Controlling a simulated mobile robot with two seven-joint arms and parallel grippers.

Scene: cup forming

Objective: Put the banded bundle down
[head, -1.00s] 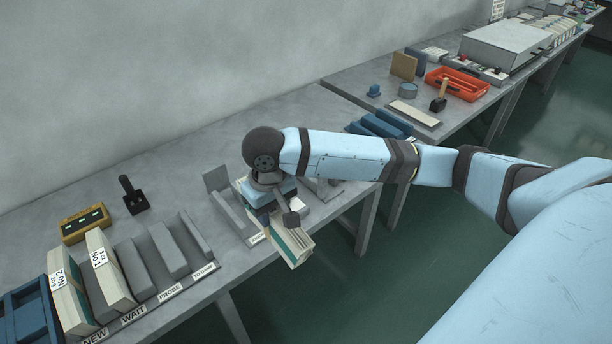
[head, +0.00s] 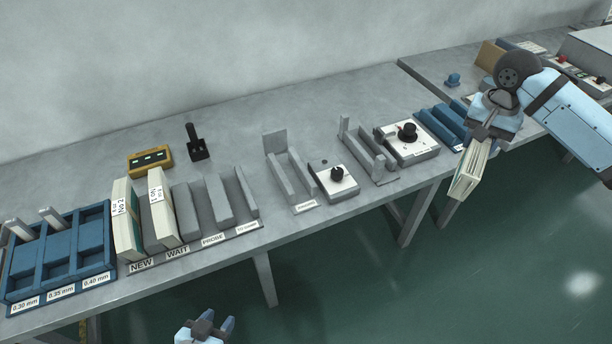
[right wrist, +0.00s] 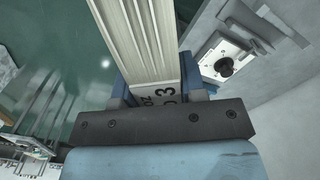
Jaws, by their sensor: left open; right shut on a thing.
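The banded bundle (head: 472,172), a cream stack with a dark green stripe, is in my right gripper (head: 488,135) at the right of the head view. It hangs tilted past the table's front edge, over the floor. In the right wrist view the bundle (right wrist: 138,40) lies between the two blue fingers (right wrist: 160,92), with a printed label partly hidden at the jaw. My left gripper (head: 208,328) is open and empty at the bottom of the head view, below the table edge.
Two labelled bundles (head: 128,220) stand in the NEW/WAIT rack (head: 245,228), whose right slots are empty. An empty grey cradle (head: 290,180), a knob box (head: 336,182), another grey fixture (head: 368,155) and a larger knob box (head: 408,140) follow rightward. Blue trays (head: 445,125) lie near my right gripper.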

